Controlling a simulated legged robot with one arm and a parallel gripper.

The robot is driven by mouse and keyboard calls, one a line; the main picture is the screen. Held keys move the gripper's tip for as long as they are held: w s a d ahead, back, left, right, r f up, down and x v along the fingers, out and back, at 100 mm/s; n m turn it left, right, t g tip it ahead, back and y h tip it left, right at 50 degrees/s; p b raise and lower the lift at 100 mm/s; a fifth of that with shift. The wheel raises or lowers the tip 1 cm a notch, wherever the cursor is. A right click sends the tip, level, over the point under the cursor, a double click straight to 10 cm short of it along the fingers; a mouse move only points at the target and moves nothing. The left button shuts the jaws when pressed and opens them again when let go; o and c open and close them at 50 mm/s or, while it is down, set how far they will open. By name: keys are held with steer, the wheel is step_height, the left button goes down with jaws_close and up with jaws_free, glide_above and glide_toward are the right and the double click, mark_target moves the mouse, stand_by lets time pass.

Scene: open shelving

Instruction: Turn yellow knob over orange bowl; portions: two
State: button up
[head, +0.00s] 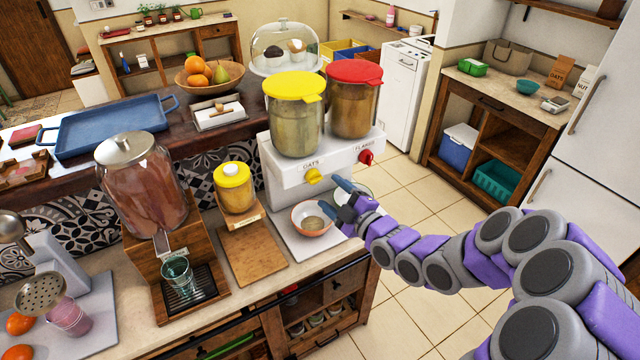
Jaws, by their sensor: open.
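The yellow knob (314,176) is on the white front of a two-canister dispenser (283,190), below the label "OATS" and the yellow-lidded canister (294,115). The orange bowl (299,212) stands below this knob on a pale board, with a small brownish heap inside. My gripper (334,197) is open, just right of and slightly below the yellow knob, above the bowl's right rim. Its blue fingertips look apart from the knob, though the depth gap is hard to judge. The gripper covers part of the bowl's right side.
A red knob (366,157) sits right of the yellow one, under a red-lidded canister (354,100). A yellow-lidded jar (236,190) and a drink dispenser (142,185) stand to the left. Open floor lies right.

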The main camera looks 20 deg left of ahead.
mark_target(318, 182)
steer(key=shift+b+x, duration=0.3)
steer(key=shift+x, duration=2.55)
steer(key=shift+f, duration=0.1)
steer(key=c, duration=1.1)
